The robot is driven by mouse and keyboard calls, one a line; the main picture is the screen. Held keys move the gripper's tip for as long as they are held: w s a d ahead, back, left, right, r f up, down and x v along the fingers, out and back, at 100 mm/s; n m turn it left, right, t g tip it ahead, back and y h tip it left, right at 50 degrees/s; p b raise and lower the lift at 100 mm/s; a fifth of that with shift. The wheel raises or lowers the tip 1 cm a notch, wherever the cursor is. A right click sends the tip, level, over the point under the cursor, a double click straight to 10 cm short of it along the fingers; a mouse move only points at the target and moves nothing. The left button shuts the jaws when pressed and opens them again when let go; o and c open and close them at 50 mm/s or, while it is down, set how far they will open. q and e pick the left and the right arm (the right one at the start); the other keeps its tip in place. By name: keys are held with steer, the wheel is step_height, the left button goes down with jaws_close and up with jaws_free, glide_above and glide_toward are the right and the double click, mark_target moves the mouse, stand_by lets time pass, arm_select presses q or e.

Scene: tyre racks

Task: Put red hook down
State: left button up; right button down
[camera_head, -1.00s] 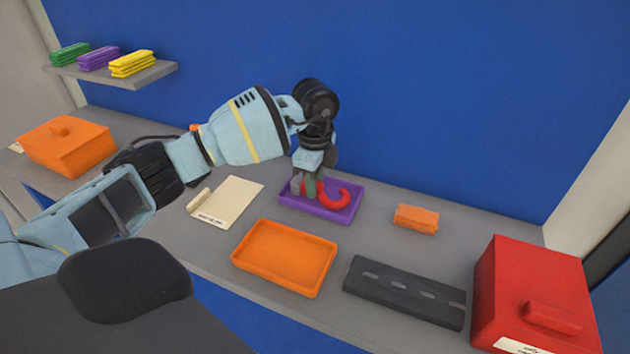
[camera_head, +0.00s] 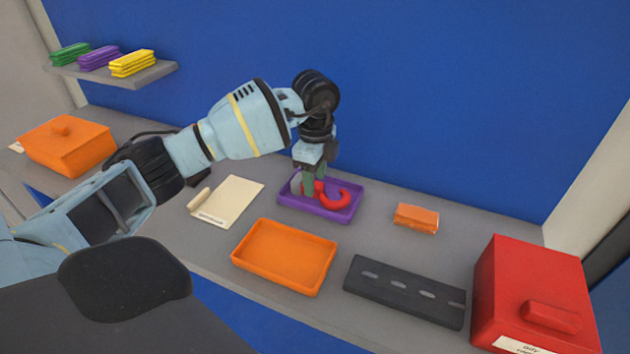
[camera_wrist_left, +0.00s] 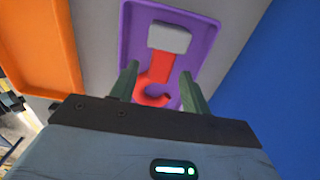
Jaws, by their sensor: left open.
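The red hook (camera_head: 333,194) lies in the purple tray (camera_head: 318,213) near the middle of the table. It has a grey block-shaped end, seen in the left wrist view (camera_wrist_left: 168,38) lying inside the tray. My left gripper (camera_head: 314,186) is just above the tray, pointing down. Its two green fingers (camera_wrist_left: 160,90) are apart, one on each side of the red hook (camera_wrist_left: 155,78), with visible gaps. The fingers partly hide the hook in the head view. My right gripper is in neither view.
An orange tray (camera_head: 284,258) is in front of the purple tray. A dark slotted block (camera_head: 405,291), a red box (camera_head: 535,290) and an orange stack (camera_head: 416,218) are to the right. A cream board (camera_head: 226,202) and an orange lidded box (camera_head: 67,147) are to the left.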

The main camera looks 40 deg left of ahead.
arm_select(q)
step_height(320, 180, up, 10)
steer(key=shift+r, duration=0.25)
steer(key=shift+p, duration=0.3)
